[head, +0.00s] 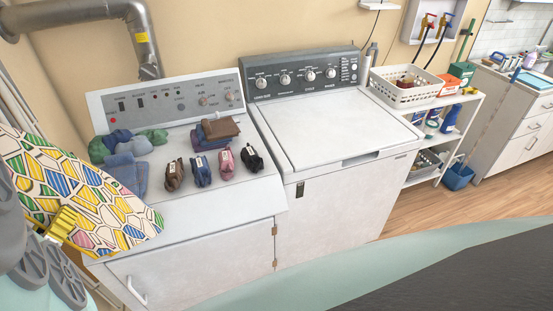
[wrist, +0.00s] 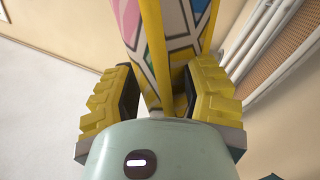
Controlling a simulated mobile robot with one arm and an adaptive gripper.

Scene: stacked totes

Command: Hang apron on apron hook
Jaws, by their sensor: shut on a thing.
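The apron (head: 95,200) is a patterned cloth with yellow, blue, green and pink shapes outlined in dark lines. It spreads at the left of the head view, in front of the left machine's top. My gripper (head: 60,222) is at its lower left edge. In the wrist view, my gripper (wrist: 158,95) has its yellow ridged fingers on both sides of the apron (wrist: 170,40), shut on its gathered, yellow-edged part. The apron extends up out of that view. I cannot make out an apron hook in either view.
A white machine (head: 190,230) bears folded cloths (head: 218,131) and several small bundles. A second machine (head: 330,125) has a bare top. A white shelf (head: 440,100) holds a basket (head: 408,95); a blue bucket (head: 458,177) stands beside it. A pipe (head: 143,45) runs along the wall.

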